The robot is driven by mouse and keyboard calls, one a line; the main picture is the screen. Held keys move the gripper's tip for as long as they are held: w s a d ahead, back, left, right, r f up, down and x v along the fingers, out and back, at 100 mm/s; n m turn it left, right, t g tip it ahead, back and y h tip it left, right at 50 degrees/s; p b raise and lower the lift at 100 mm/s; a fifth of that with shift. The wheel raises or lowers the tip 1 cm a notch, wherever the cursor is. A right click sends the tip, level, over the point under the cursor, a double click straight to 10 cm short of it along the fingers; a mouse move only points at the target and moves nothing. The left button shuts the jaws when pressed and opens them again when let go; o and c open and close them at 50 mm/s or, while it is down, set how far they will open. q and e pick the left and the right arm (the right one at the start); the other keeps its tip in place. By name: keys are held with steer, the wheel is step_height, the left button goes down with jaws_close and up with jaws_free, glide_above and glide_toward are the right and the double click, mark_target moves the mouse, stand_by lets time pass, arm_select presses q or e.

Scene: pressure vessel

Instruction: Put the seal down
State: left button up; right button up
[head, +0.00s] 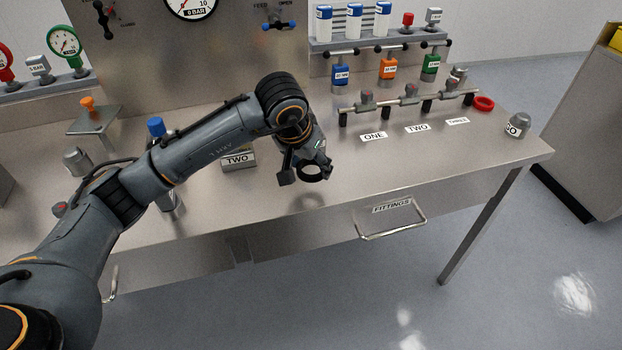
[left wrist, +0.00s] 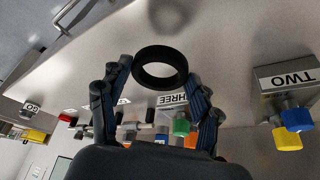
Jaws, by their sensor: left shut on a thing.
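The black ring-shaped seal (head: 313,179) is held by my left gripper (head: 303,172), above the front part of the steel bench (head: 350,200). A soft shadow lies on the bench under it. In the left wrist view the seal (left wrist: 160,85) sits between the two fingers of my left gripper (left wrist: 160,72), its open hole facing the camera. The fingers are shut on its outer sides. My right gripper is not in view.
A block labelled TWO (head: 238,160) stands left of the gripper. A pipe manifold (head: 408,103) with labels ONE, TWO and THREE stands to the right. A red ring (head: 483,103) and a GO button (head: 518,125) are farther right. The bench's front right is clear.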

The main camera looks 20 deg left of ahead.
mark_target(311, 186)
arm_select(q)
steer(key=shift+w+f, duration=0.35)
steer(key=shift+f, duration=0.15)
step_height(311, 186, down, 3)
steer(key=shift+w+f+b, duration=0.15)
steer(key=shift+f+b, duration=0.05)
steer(key=shift+b, duration=0.55)
steer(key=shift+w, duration=0.1)
steer(key=shift+f, duration=0.2)
steer(key=o, duration=1.1)
steer(key=shift+r, duration=0.1)
